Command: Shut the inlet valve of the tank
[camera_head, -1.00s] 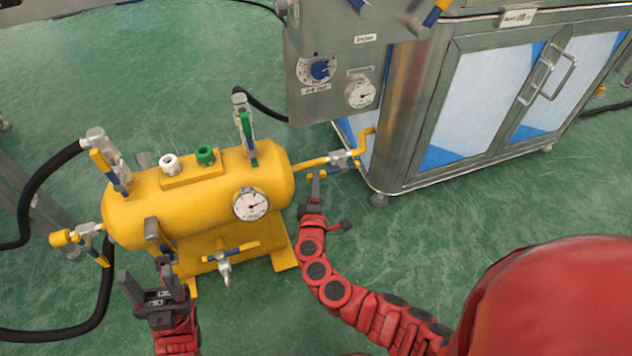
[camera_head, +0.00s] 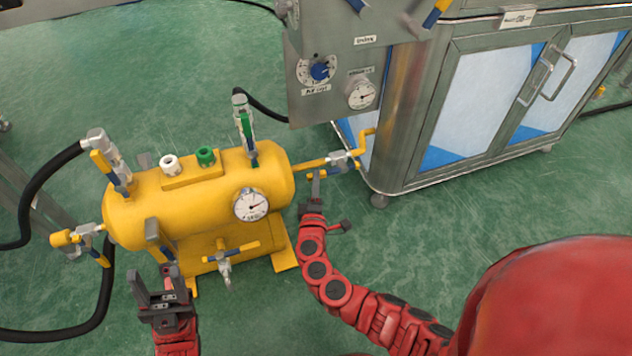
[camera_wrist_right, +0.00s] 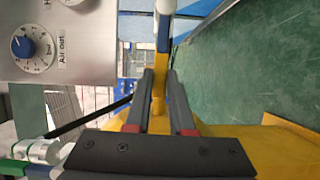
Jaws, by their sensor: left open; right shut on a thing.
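My left gripper (camera_head: 158,279) is open and empty, in front of the tank's lower left side.
A steel cabinet (camera_head: 405,120) with a dial and gauge panel stands right behind the pipe. Other valves sit on the tank's top (camera_head: 243,128), left end (camera_head: 90,231) and bottom (camera_head: 224,266). Black hoses (camera_head: 25,205) curve at left. Green floor is free in front.

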